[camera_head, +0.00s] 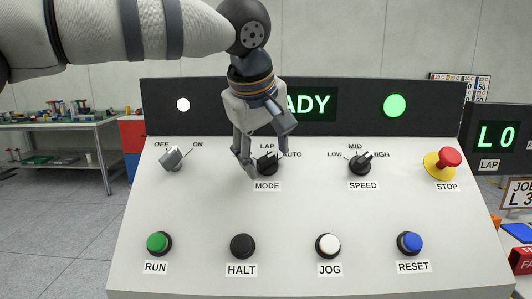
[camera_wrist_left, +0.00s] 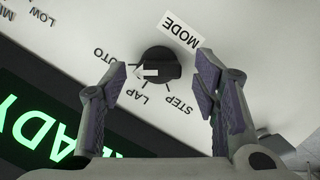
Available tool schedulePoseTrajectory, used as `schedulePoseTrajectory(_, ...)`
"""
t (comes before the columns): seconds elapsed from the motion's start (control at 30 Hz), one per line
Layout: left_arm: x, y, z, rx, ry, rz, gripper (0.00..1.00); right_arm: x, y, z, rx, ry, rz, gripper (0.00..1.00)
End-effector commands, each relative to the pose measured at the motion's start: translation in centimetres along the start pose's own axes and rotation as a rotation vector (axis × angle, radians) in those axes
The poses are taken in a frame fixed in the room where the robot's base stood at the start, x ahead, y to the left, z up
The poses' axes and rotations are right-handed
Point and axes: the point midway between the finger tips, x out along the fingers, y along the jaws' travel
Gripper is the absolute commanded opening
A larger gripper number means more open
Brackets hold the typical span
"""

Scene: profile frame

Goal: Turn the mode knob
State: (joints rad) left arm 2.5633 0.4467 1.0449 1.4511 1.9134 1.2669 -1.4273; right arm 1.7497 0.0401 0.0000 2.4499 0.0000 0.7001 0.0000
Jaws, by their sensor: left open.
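The black mode knob (camera_head: 267,167) sits on the sloped panel above its MODE label; my gripper partly covers it in the head view. In the left wrist view the knob (camera_wrist_left: 162,68) shows a white arrow pointing left, nearest the AUTO mark. LAP and STEP marks lie below it there. My left gripper (camera_head: 266,176) is open over the knob. In the left wrist view its two fingers (camera_wrist_left: 162,68) stand on either side of the knob, with gaps showing. I cannot tell the fingertips' height above the panel. My right gripper is not in view.
The SPEED knob (camera_head: 360,164) and red STOP button (camera_head: 449,158) are to the right. A grey OFF/ON switch (camera_head: 172,158) is to the left. RUN (camera_head: 158,244), HALT (camera_head: 242,246), JOG (camera_head: 328,245) and RESET (camera_head: 410,243) buttons line the lower panel. A lit READY display (camera_head: 313,104) stands behind.

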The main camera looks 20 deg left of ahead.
Motion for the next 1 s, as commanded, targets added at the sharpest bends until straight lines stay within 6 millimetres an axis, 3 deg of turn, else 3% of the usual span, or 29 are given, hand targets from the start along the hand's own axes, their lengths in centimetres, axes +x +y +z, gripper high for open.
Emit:
schedulePoseTrajectory(0.3, 0.47, 0.06, -0.01, 0.000, 0.002, 0.003, 0.55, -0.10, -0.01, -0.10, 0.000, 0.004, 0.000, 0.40)
schedulePoseTrajectory(0.53, 0.47, 0.05, -0.01, 0.000, 0.002, 0.003, 0.07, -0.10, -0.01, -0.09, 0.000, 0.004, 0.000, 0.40)
schedulePoseTrajectory(1.0, 0.50, -0.05, 0.02, -0.100, 0.002, 0.023, 0.07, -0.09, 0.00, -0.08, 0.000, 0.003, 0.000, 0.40)
